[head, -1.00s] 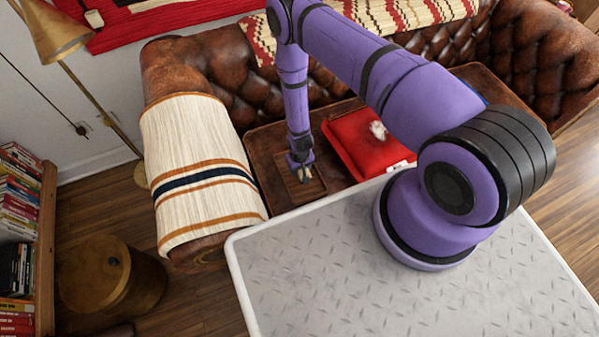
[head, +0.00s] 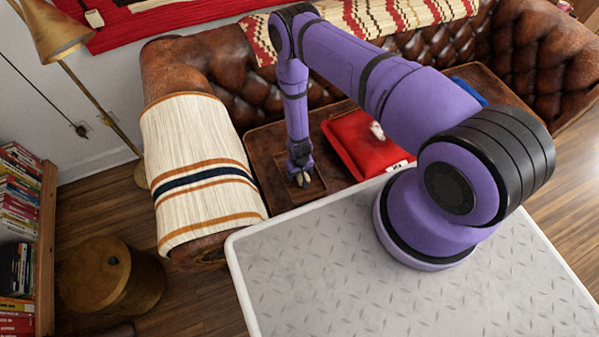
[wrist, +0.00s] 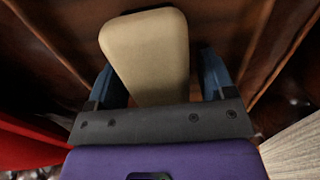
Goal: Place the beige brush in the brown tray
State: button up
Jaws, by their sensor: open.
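In the wrist view the beige brush (wrist: 147,45) shows as a rounded, pale block between my two blue-grey fingers. My fingers are apart, and the wrist view shows my gripper (wrist: 160,78) open around the brush. The lower part of the brush is hidden behind my gripper body. In the head view the brush is too small to make out clearly.
The striped sofa arm (head: 200,165) rises close on the left. A blue item (head: 469,91) lies behind my arm.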

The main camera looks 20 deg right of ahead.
notch_tip(320, 180, up, 12)
jog(key=shift+r, duration=0.15)
dwell(0.6)
jog(key=w+r+t, duration=0.1)
jog(key=w+r, duration=0.2)
jog(key=r, duration=0.8)
jog(key=w+r, duration=0.3)
jog(key=r, duration=0.7)
jog(key=w+r+t, duration=0.1)
jog(key=w+r, duration=0.3)
jog(key=r, duration=0.7)
jog(key=s+d+r+t, duration=0.1)
jog(key=s+d+r, duration=0.15)
jog(key=r, duration=0.85)
jog(key=s+d+r, duration=0.1)
jog(key=s+r, duration=0.3)
jog(key=r, duration=0.7)
jog(key=s+d+r+t, duration=0.1)
jog(key=s+r, duration=0.7)
jog(key=s, duration=0.5)
jog(key=s+d+r+t, duration=0.1)
jog(key=s+d+r, duration=0.1)
jog(key=s+r, duration=0.7)
jog(key=s, duration=0.4)
jog(key=shift+s+d+r, duration=0.15)
jog(key=shift+s+d, duration=0.05)
jog(key=shift+s, duration=0.05)
